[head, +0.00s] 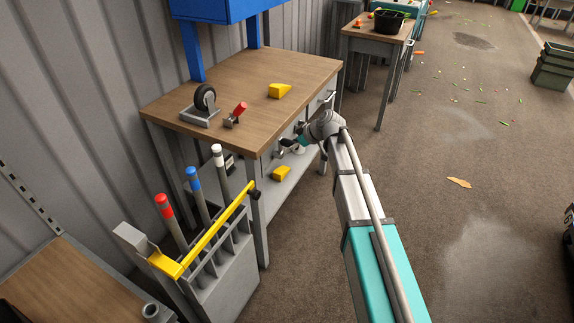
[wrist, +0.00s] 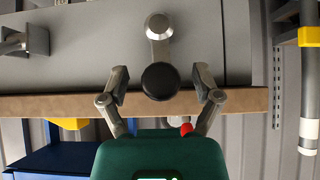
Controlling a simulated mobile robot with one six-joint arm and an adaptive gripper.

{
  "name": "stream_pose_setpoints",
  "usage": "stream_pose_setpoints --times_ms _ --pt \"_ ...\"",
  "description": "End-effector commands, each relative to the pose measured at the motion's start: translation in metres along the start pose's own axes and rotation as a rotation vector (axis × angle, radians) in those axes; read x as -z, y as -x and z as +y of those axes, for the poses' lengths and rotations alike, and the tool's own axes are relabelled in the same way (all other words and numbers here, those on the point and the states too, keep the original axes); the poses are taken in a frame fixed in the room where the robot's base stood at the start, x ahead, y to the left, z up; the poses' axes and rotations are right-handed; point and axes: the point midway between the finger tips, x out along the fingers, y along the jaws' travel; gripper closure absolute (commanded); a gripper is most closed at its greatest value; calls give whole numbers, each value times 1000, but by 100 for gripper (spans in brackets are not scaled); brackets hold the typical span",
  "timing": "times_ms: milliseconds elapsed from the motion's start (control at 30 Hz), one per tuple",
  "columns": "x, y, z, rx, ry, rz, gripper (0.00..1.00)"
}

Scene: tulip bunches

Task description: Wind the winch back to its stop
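The winch's crank arm (wrist: 159,45) is a silver lever on the bench's grey front panel, seen in the wrist view. It has a round hub (wrist: 158,24) at one end and a dark round knob (wrist: 160,81) at the other. My gripper (wrist: 161,75) is open, with one finger on each side of the knob and a visible gap on both sides. In the head view my gripper (head: 288,142) is at the front of the wooden bench and hides most of the crank. The depth between fingers and knob is hard to tell.
The bench top (head: 240,85) holds a caster wheel (head: 204,99), a red-ended part (head: 238,111) and a yellow wedge (head: 279,90). Another yellow piece (head: 282,173) lies on the lower shelf. A rack (head: 225,275) with coloured posts stands front left. Floor to the right is open.

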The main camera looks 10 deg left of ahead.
Motion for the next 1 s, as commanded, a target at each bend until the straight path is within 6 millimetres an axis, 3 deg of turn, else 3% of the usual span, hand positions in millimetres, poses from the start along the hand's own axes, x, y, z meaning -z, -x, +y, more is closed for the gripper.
stream_pose_setpoints --times_ms 433,1000 --pt "1 4 -1 1 0 0 14" --pt "2 44 -1 0 0 0 14"
